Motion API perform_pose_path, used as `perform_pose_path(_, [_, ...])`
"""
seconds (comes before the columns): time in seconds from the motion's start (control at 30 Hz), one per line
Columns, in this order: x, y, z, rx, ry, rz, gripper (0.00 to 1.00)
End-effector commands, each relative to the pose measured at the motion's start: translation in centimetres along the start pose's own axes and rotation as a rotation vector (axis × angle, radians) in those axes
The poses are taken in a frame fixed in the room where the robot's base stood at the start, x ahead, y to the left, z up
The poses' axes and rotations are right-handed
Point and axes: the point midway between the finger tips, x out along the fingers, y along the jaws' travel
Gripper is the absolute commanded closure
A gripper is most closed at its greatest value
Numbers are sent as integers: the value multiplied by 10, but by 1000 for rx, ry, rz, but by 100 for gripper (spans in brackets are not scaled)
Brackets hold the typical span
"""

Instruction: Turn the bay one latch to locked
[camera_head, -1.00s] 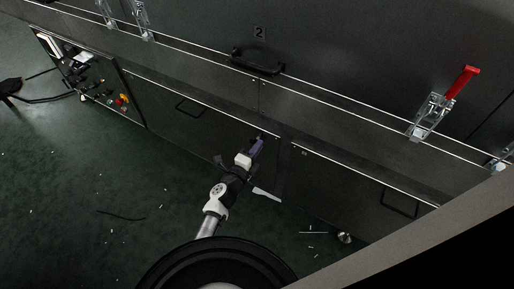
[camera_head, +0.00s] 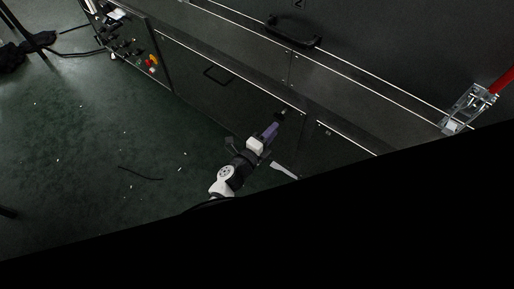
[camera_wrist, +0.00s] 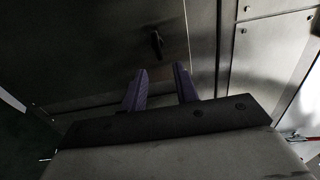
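A small dark turn latch (camera_wrist: 156,42) sits on a dark metal panel in the wrist view, beyond my fingertips. What seems to be the same latch (camera_head: 282,114) shows in the head view near the panel's upper right corner, just past my gripper's tips. No bay label is readable beside it, so I cannot tell which bay it belongs to. My gripper (camera_wrist: 160,82) has its two purple fingers apart with nothing between them. In the head view my gripper (camera_head: 270,132) points up and right at the panel, apparently short of the latch. Whether the latch is locked cannot be told.
The lower panel has a bar handle (camera_head: 217,76). A larger black handle (camera_head: 291,33) is above it, under a partly cut-off number 2. A metal clamp (camera_head: 466,107) with a red lever is at right, a control panel (camera_head: 135,48) at left. Green floor (camera_head: 85,180) is open at left.

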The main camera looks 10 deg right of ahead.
Motion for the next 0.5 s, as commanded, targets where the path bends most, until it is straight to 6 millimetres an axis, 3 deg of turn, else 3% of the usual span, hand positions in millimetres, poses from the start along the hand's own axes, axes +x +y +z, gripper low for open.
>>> perform_pose_path(0.3, [-57,1,1,0,-3,1,70])
perform_pose_path(0.5, [-79,0,0,1,-1,0,70])
